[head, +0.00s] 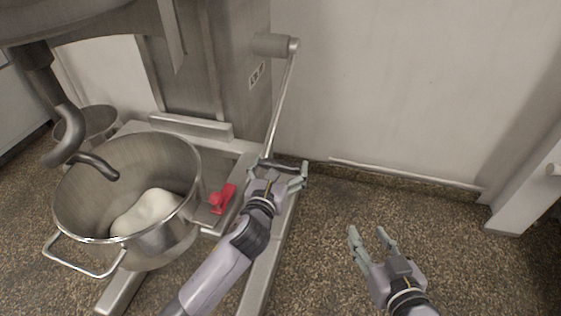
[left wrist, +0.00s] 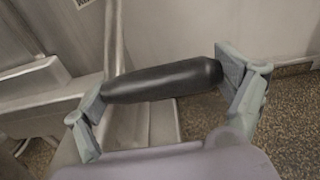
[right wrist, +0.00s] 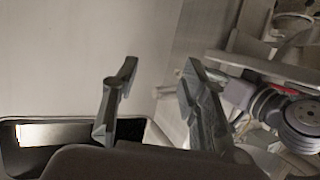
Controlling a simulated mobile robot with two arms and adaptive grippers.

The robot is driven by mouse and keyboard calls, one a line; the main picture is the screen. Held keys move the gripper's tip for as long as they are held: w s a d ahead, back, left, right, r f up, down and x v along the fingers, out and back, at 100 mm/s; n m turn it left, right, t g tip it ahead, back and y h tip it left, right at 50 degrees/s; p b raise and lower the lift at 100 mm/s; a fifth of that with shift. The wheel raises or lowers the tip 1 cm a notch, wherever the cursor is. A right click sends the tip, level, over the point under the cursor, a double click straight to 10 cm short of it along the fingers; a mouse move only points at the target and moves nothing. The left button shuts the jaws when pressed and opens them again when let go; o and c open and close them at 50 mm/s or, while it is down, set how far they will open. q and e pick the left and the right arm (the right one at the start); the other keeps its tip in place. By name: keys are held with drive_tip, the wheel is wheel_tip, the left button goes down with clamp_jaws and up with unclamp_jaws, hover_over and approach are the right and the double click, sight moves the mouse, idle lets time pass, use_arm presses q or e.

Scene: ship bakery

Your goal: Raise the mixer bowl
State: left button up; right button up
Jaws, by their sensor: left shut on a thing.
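The steel mixer bowl (head: 160,245) stands at the left in the head view, with pale dough (head: 148,211) in it. The dark dough hook (head: 66,125) hangs over its far left rim. A long metal crank lever (head: 282,98) runs down from a pivot on the mixer column to a black handle grip (head: 281,164). My left gripper (head: 279,178) is shut on this grip, which lies across between its fingers in the left wrist view (left wrist: 165,82). My right gripper (head: 369,240) is open and empty above the floor at the right.
A red clamp (head: 222,198) sits on the bowl's bracket beside my left arm. A second steel bowl (head: 88,124) stands behind at the left. A white wall (head: 420,90) closes the back, with a white post (head: 530,190) at the right. The speckled floor (head: 330,215) is clear around my right gripper.

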use_arm(q)
drive_tip(key=shift+s+r+p, duration=0.25)
drive_tip(key=shift+r+p, duration=0.75)
drive_tip(key=shift+r, duration=0.2)
use_arm(e)
drive_tip(key=s+d+f+g+h+p, duration=0.3)
drive_tip(key=s+d+f+g+p, duration=0.15)
drive_tip(key=s+f+g, duration=0.6)
use_arm(q)
wheel_tip(320, 180, up, 7)
drive_tip(key=s+p, duration=0.2)
drive_tip(key=p, duration=0.3)
drive_tip(key=shift+s+a+f, duration=0.15)
drive_tip(key=shift+s+a, duration=0.1)
drive_tip(key=shift+s, duration=0.15)
use_arm(e)
drive_tip(key=s+f, duration=0.3)
drive_tip(key=f, duration=0.5)
drive_tip(key=s+f+g, duration=0.1)
drive_tip(key=s+f, duration=0.2)
drive_tip(key=f, duration=0.6)
drive_tip(key=shift+s+d+f, duration=0.2)
drive_tip(key=shift+d+f, duration=0.1)
drive_tip(key=shift+d, duration=0.15)
use_arm(q)
drive_tip(key=o, duration=1.2)
drive_tip(key=shift+o, duration=1.2)
drive_tip(key=shift+s, duration=0.1)
drive_tip(key=shift+f, duration=0.15)
